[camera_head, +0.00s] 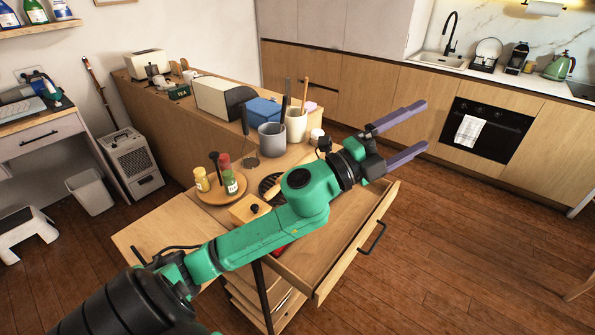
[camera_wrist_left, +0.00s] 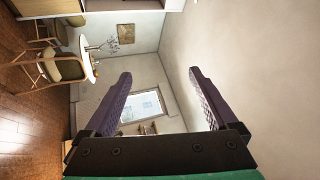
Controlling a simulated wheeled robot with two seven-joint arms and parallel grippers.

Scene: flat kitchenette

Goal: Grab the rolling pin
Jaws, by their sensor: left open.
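My left gripper (camera_head: 418,129) is open and empty, held in the air above and to the right of the wooden cart, pointing right. In the left wrist view its two purple fingers (camera_wrist_left: 160,76) stand wide apart with nothing between them. I cannot make out a rolling pin for certain. A pale wooden piece (camera_head: 274,190) shows by a dark round grate on the cart top, partly hidden behind my green arm; I cannot tell what it is. An open drawer (camera_head: 358,243) juts out on the right, its inside partly covered by my arm.
A round wooden tray (camera_head: 212,196) holds several small bottles. A wooden box (camera_head: 249,208) stands nearer. Behind are a grey crock (camera_head: 272,139), a white utensil holder (camera_head: 296,122) and a blue box (camera_head: 262,110). The floor (camera_head: 450,240) on the right is clear.

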